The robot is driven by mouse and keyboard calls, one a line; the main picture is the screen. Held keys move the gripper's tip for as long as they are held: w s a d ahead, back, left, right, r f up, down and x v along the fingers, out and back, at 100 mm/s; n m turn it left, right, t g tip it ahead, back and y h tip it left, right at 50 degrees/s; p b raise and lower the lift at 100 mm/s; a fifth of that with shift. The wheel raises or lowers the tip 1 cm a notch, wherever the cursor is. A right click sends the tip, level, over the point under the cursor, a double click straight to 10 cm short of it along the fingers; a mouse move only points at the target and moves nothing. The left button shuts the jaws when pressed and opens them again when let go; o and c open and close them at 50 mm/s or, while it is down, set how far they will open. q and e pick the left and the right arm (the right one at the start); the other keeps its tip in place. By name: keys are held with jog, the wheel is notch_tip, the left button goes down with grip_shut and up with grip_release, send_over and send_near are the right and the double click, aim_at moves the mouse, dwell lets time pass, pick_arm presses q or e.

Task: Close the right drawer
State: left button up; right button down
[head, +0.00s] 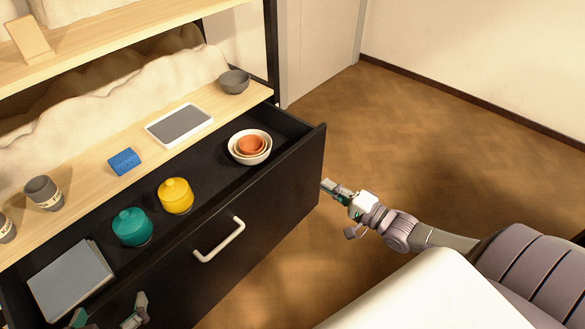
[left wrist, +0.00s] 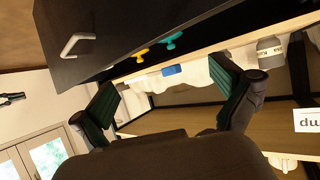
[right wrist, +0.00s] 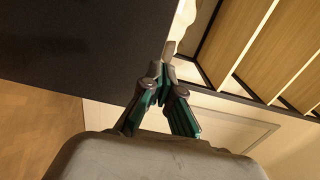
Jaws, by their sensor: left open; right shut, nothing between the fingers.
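The black drawer (head: 268,207) stands pulled open below the wooden top, with a white bar handle (head: 219,240) on its front. The handle also shows in the left wrist view (left wrist: 77,45). My right gripper (head: 326,185) is shut and empty beside the drawer's right front corner; in the right wrist view its fingertips (right wrist: 167,68) are close to the dark drawer panel (right wrist: 95,45). I cannot tell whether they touch. My left gripper (head: 108,318) is open at the bottom edge of the head view, near the drawer's left front; its spread fingers (left wrist: 165,95) hold nothing.
In the drawer are a grey book (head: 70,281), a teal pot (head: 132,227), a yellow pot (head: 175,196) and nested bowls (head: 250,147). A tablet (head: 180,124), blue item (head: 125,161), grey bowl (head: 234,81) and cups (head: 44,193) stand on the top. The floor at right is clear.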

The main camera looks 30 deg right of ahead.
jog(key=b, duration=0.2)
send_near(287, 160)
jog(key=w, duration=0.2)
jog(key=b+x, duration=0.1)
jog(key=x, duration=0.4)
jog(key=shift+s+a+b, duration=0.15)
jog(key=shift+a+b, duration=0.15)
jog(key=shift+b, duration=0.1)
pick_arm(q)
notch_tip(287, 160, up, 16)
jog(key=w+d+t+h, duration=0.1)
jog(key=d+t+h, duration=0.1)
jog(key=t, duration=0.9)
jog(key=shift+d+r+m+h, duration=0.15)
jog(key=shift+d+m+h, duration=0.2)
jog(key=shift+h, duration=0.55)
pick_arm(e)
jog(key=shift+w+a+r, duration=0.1)
jog(key=shift+w, duration=0.2)
